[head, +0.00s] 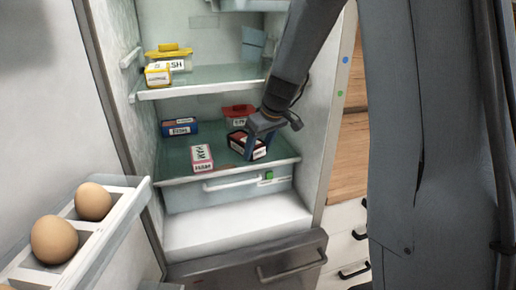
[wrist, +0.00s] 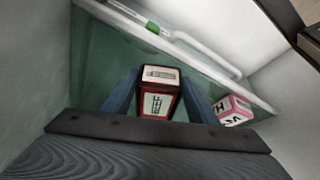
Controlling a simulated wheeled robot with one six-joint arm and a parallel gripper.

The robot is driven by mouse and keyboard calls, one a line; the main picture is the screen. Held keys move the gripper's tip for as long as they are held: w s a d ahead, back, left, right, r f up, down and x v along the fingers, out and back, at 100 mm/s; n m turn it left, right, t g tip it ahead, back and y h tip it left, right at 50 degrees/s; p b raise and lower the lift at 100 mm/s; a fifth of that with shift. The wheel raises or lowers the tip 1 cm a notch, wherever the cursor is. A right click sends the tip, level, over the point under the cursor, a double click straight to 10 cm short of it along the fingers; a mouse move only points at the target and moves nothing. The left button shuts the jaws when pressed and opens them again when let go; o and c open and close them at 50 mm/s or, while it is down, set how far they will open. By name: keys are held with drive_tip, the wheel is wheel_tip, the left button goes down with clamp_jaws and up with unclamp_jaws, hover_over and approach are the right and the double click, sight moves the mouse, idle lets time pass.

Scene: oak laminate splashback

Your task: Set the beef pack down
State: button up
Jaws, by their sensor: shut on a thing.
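My gripper (head: 253,143) is inside the open fridge, at the right part of the lower glass shelf (head: 226,170). It is shut on a dark pack with red edges and white labels, the beef pack (head: 259,153); the label is too small to read. In the wrist view the beef pack (wrist: 159,78) sits upright between the two blue-grey fingers of my gripper (wrist: 158,98). It is at or just above the glass; I cannot tell whether it touches. The fingers hide part of its sides.
A ham pack (head: 202,158) stands left of the beef pack, also in the wrist view (wrist: 234,110). A blue pack (head: 180,128) and a red-lidded tub (head: 238,113) are further back. The upper shelf (head: 200,84) is overhead; the egg door rack (head: 100,225) is at left.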

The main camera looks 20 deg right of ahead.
drive_tip(key=o, duration=1.4)
drive_tip(key=shift+r, duration=0.1)
drive_tip(key=shift+r, duration=0.2)
drive_tip(key=v, duration=0.2)
drive_tip(key=b+v, duration=0.1)
drive_tip(key=v, duration=0.2)
drive_tip(key=shift+s+d+f, duration=0.2)
drive_tip(key=shift+s, duration=0.2)
drive_tip(key=s+d+b, duration=0.3)
drive_tip(key=s+d, duration=0.1)
drive_tip(key=s, duration=0.6)
drive_tip(key=s+a+f+m+g, duration=0.1)
drive_tip(key=s+a+f, duration=0.1)
drive_tip(key=s+f, duration=0.2)
drive_tip(key=s+a+f+m+g+h, duration=0.1)
drive_tip(key=s+a+f+m, duration=0.1)
drive_tip(key=s+a+f, duration=0.1)
drive_tip(key=s+a+f+m+g, duration=0.1)
drive_tip(key=s+a+f, duration=0.2)
drive_tip(key=s+f, duration=0.2)
drive_tip(key=shift+s+a+f+m+h, duration=0.1)
drive_tip(key=shift+s+f+m+h, duration=0.1)
drive_tip(key=shift+f, duration=0.25)
drive_tip(key=shift+s+f+m+h, duration=0.1)
drive_tip(key=shift+s+f+h, duration=0.1)
drive_tip(key=shift+f, duration=0.25)
